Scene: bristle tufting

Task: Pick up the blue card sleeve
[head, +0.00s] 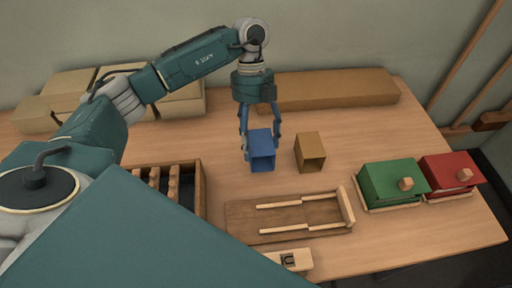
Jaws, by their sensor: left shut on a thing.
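The blue card sleeve (262,160) is a small open-ended box near the middle of the wooden table. My left gripper (261,142) comes down over it from above, with one finger on each side. Its fingers are shut on the sleeve. The sleeve looks upright, and I cannot tell whether its bottom touches the table. My right gripper does not show.
A yellow-brown sleeve (310,151) stands just to the right. A wooden tray with rails (240,218) lies in front, and a slotted rack (199,190) is at left. Green (394,182) and red (447,174) boxes stand at right. A long cardboard box (335,88) lies behind.

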